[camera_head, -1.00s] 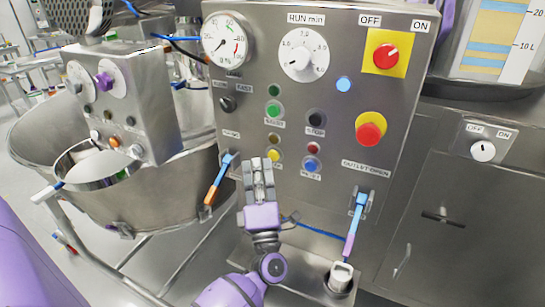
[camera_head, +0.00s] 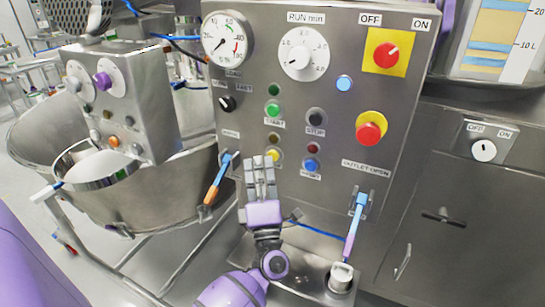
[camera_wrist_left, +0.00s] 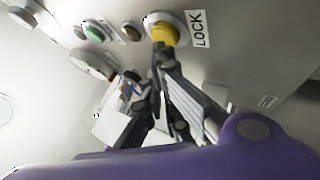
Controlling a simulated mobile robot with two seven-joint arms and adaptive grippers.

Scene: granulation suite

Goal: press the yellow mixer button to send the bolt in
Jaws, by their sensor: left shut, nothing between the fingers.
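The yellow button (camera_head: 274,155) is on the lower part of the steel control panel, left of the blue button (camera_head: 311,165). My left gripper (camera_head: 260,161) is shut and empty, with its fingertips pointing up just at the lower left of the yellow button. In the left wrist view the yellow button (camera_wrist_left: 161,33) sits in a pale ring beside a "LOCK" label, and the fingertips (camera_wrist_left: 162,62) are just below it. I cannot tell whether they touch it. My right gripper is not in view. No bolt can be made out.
The panel (camera_head: 335,100) also carries a green start button (camera_head: 273,109), a black stop button (camera_head: 316,117) and a red emergency stop (camera_head: 369,132). An orange-handled lever (camera_head: 215,184) and a blue-pink lever (camera_head: 355,225) flank my gripper. A steel bowl (camera_head: 140,200) stands left.

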